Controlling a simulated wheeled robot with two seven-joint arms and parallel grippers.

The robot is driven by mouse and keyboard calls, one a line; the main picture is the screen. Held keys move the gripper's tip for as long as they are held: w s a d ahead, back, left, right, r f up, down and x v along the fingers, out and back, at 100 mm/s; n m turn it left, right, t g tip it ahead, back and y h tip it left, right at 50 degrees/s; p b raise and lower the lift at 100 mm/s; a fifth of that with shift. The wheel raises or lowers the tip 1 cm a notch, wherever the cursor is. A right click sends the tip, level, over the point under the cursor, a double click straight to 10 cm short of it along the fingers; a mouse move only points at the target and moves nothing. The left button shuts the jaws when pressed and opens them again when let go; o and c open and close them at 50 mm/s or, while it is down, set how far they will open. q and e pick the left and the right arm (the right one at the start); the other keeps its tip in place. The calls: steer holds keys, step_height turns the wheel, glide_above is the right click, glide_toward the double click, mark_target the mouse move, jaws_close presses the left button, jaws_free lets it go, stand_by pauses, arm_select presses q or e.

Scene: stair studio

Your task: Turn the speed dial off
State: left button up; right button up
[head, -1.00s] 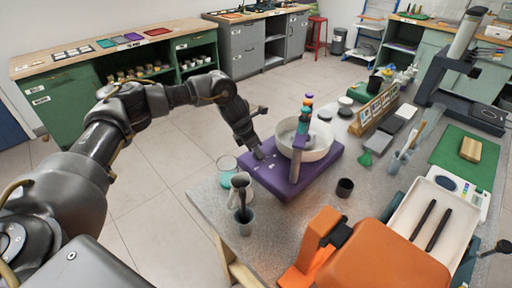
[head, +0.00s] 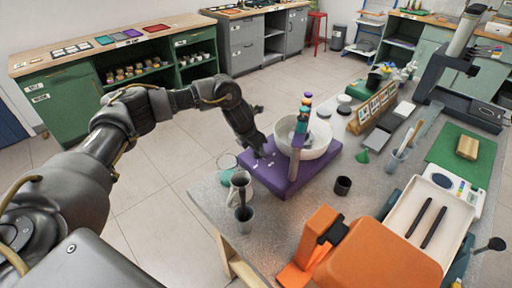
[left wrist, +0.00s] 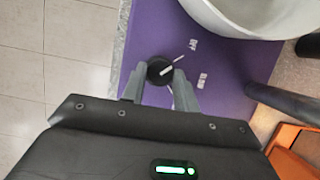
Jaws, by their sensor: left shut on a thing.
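The speed dial (left wrist: 160,70) is a small round black knob with a white pointer mark, on the purple base (left wrist: 145,25) of a pottery wheel. In the left wrist view the pointer slants up and right, roughly toward a white tick near the "OFF" label (left wrist: 193,45). A "SLOW" label (left wrist: 203,80) is printed lower right. My left gripper (left wrist: 161,80) is shut on the dial, one grey finger on each side. In the head view my left gripper (head: 259,152) reaches down to the left end of the purple base and hides the dial. My right gripper is not in view.
A white bowl (head: 318,150) sits on the base, with a post carrying stacked colored pieces beside it. An orange object (head: 375,262) and a white tray (head: 398,213) are at the front right.

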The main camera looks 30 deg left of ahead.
arm_select(q)
steer(key=o, duration=1)
steer(key=shift+c, duration=0.2)
steer(key=b+v, duration=0.1)
steer(key=v, duration=0.9)
steer(key=shift+s+r, duration=0.15)
steer(key=shift+r, duration=0.2)
